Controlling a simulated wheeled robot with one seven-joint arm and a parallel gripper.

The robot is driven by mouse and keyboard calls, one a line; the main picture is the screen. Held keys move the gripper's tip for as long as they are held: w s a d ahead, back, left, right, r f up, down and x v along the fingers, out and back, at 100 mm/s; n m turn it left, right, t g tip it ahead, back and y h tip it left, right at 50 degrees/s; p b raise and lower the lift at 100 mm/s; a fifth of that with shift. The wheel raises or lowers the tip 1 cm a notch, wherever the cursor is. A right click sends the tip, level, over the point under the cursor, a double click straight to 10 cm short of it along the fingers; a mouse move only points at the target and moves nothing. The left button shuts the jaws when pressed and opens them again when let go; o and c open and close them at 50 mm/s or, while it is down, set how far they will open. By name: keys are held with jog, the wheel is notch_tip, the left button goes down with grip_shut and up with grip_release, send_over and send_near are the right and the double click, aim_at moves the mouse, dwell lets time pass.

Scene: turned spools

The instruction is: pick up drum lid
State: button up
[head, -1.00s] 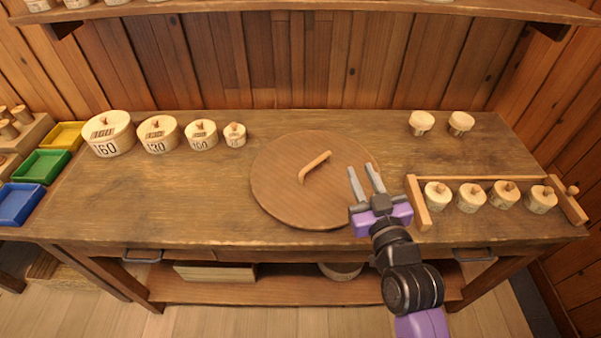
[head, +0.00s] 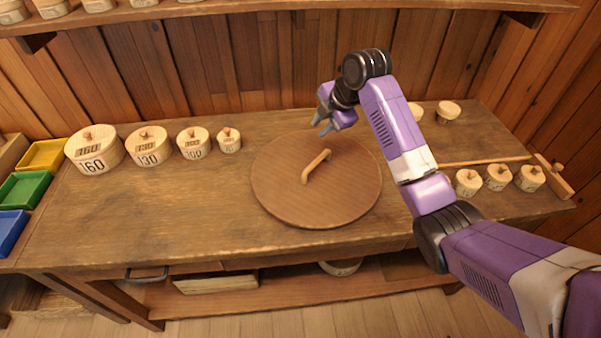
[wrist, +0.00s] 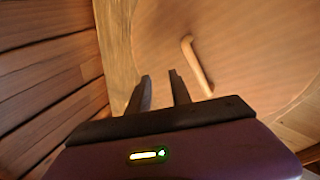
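The drum lid (head: 285,198) is a large round brown wooden disc lying flat on the workbench. A pale wooden bar handle (head: 316,166) stands across its middle. My gripper (head: 322,126) is above the lid's back edge, apart from the handle. In the wrist view the lid (wrist: 240,50) fills the upper right, with the handle (wrist: 197,66) beyond the fingertips. The two fingers of my gripper (wrist: 160,77) are spread with a gap between them and hold nothing.
Lidded pots marked 160 (head: 94,152), 130 (head: 149,147) and 100 stand with a smaller one at the back left. A wooden rack (head: 553,176) with small pots is at the right, partly behind my arm. The bench (head: 170,215) left of the lid is clear.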

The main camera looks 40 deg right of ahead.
aim_at(318, 160)
jog(key=s+f+n, duration=0.1)
jog(key=s+a+f+n+g, duration=0.1)
jog(key=s+a+f+n+g+y, duration=0.1)
jog(key=shift+s+a+f+n, duration=0.1)
jog(key=shift+s+f+n, duration=0.2)
jog(key=shift+s+f, duration=0.1)
jog(key=shift+s+a+p+x, duration=0.15)
jog(key=shift+p+x, duration=0.35)
jog(key=shift+x, duration=1.2)
jog(key=shift+s+a+p+x, duration=0.1)
jog(key=shift+p+x, duration=0.4)
jog(key=shift+x, duration=1.2)
jog(key=shift+f, duration=0.1)
grip_shut()
jog(key=shift+r, duration=0.2)
